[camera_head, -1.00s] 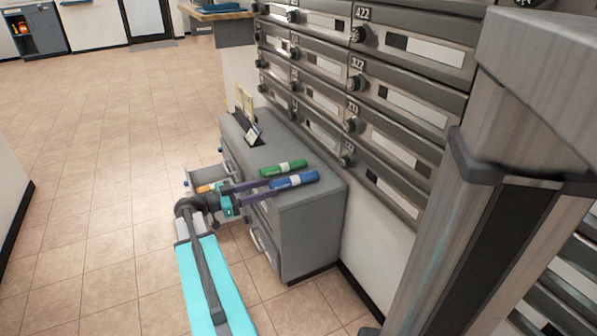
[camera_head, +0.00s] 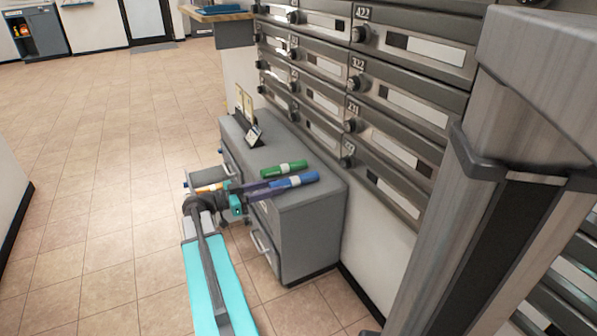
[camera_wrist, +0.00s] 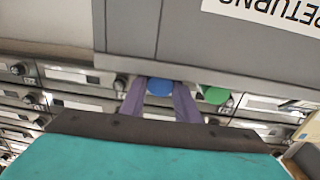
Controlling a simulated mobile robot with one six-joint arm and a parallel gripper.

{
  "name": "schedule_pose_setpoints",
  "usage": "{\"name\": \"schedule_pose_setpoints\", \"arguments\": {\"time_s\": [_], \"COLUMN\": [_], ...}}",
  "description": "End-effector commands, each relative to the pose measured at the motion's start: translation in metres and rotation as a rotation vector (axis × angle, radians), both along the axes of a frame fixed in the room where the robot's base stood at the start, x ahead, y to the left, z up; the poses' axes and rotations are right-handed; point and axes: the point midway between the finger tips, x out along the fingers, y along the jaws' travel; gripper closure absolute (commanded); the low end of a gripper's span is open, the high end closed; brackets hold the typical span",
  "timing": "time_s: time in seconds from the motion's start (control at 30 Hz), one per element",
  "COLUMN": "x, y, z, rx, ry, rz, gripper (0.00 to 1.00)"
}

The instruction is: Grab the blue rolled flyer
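The blue rolled flyer (camera_head: 294,180) has a white band and lies on top of the grey cabinet (camera_head: 312,222), near its front edge. In the wrist view its round blue end (camera_wrist: 160,86) shows between my two purple fingers. My gripper (camera_head: 268,187) reaches in from the left at the height of the cabinet top. Its fingers are apart, one on each side of the flyer's near end; whether they touch it is not clear. The green rolled flyer (camera_head: 284,169) lies just beside the blue one and also shows in the wrist view (camera_wrist: 215,95), outside the fingers.
A wall of grey mailboxes (camera_head: 400,105) stands right behind the cabinet. An open drawer (camera_head: 208,184) with an orange item juts out at the cabinet's left, close to my arm. A small card holder (camera_head: 250,130) stands on the cabinet's far end. The tiled floor at left is clear.

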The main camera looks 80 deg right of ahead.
Motion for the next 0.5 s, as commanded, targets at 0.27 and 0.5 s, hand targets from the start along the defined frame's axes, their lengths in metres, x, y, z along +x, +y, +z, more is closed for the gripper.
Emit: {"name": "schedule_pose_setpoints", "arguments": {"time_s": [0.27,0.5], "x": [0.0001,0.0001], "y": [-0.0002,-0.0001], "z": [0.0,0.0037], "rx": [0.0,0.0], "ry": [0.0,0.0], "rz": [0.0,0.0], "gripper": [0.93,0.93]}}
